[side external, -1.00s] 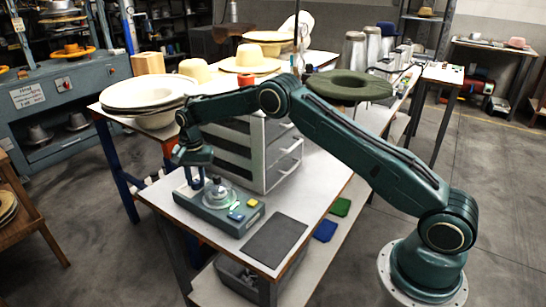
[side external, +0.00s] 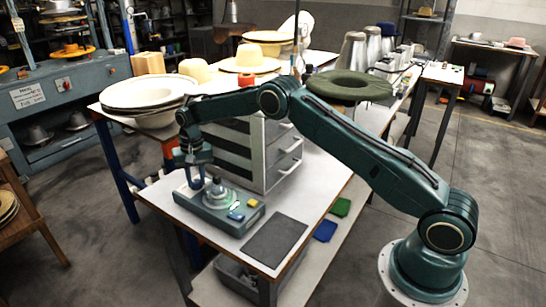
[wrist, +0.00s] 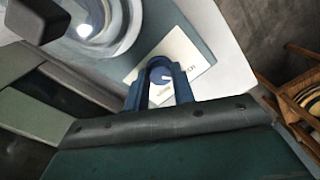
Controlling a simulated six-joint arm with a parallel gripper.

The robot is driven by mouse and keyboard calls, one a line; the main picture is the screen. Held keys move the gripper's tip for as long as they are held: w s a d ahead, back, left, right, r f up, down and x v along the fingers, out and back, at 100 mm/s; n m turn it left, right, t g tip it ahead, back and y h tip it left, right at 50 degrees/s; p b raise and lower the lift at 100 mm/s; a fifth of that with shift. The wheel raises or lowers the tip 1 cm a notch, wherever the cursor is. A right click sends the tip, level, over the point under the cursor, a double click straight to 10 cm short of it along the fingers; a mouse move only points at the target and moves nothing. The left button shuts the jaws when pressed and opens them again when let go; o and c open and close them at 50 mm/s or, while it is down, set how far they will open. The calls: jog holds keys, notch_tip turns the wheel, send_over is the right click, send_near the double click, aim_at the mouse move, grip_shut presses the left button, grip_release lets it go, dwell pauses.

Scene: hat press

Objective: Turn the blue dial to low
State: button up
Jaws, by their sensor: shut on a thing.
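In the wrist view, my gripper (wrist: 162,88) has its two blue fingers around the blue dial (wrist: 160,75), one on each side. The gripper is shut on the dial. A light pointer line shows on the dial's face. A white label card (wrist: 181,52) lies under the dial; its lettering is too small and turned to read. In the side view, my gripper (side external: 195,181) points down at the left end of the grey-teal device (side external: 222,212), where the dial is largely hidden by the fingers.
A clear round glass piece (side external: 215,193) stands on the device close beside the gripper. A yellow button (side external: 236,216) and a blue button (side external: 252,203) sit to its right. A drawer cabinet (side external: 264,155) stands behind. A dark mat (side external: 275,240) lies in front on the table.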

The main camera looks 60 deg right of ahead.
aim_at(198, 181)
jog(key=o, duration=1)
jog(key=shift+r, duration=0.1)
notch_tip(198, 181, up, 14)
jog(key=shift+s+d, duration=0.15)
jog(key=shift+d, duration=0.1)
